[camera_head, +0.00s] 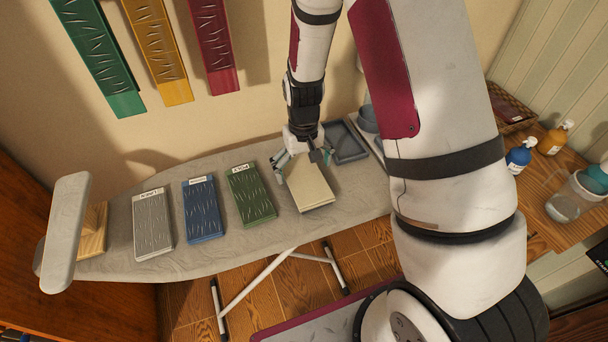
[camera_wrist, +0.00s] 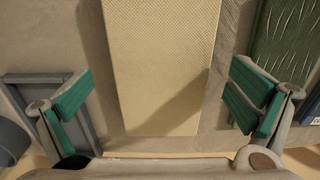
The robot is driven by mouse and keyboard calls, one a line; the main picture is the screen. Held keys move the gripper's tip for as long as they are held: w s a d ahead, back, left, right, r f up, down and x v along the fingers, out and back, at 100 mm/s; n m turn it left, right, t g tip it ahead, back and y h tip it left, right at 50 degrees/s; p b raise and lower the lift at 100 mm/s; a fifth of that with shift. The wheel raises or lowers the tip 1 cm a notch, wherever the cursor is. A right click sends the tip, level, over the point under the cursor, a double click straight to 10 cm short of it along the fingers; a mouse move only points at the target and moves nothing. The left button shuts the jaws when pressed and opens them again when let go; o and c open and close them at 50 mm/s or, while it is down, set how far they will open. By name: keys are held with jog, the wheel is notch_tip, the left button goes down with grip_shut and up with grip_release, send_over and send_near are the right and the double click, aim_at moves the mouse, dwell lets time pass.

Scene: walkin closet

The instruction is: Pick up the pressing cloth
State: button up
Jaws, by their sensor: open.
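The pressing cloth appears to be the plain cream, flat rectangular piece (camera_head: 309,190) on the grey ironing board (camera_head: 275,239). In the wrist view the cream cloth (camera_wrist: 162,65) lies between my two fingers, with bare board on both sides of it. My gripper (camera_head: 302,156) is open above the far end of the cloth, with nothing between its fingers. The wrist view shows the green finger pads of my gripper (camera_wrist: 160,101) spread wider than the cloth. I cannot tell how high the fingertips are above the board.
Green (camera_head: 251,194), blue (camera_head: 203,208) and grey (camera_head: 152,223) labelled pieces lie to the left on the board. A dark grey tray (camera_head: 346,142) is just right of my gripper. Bottles (camera_head: 520,155) and a glass jug (camera_head: 575,197) stand on the wooden counter at right.

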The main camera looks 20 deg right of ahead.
jog(key=shift+f, duration=0.4)
jog(key=c, duration=1.3)
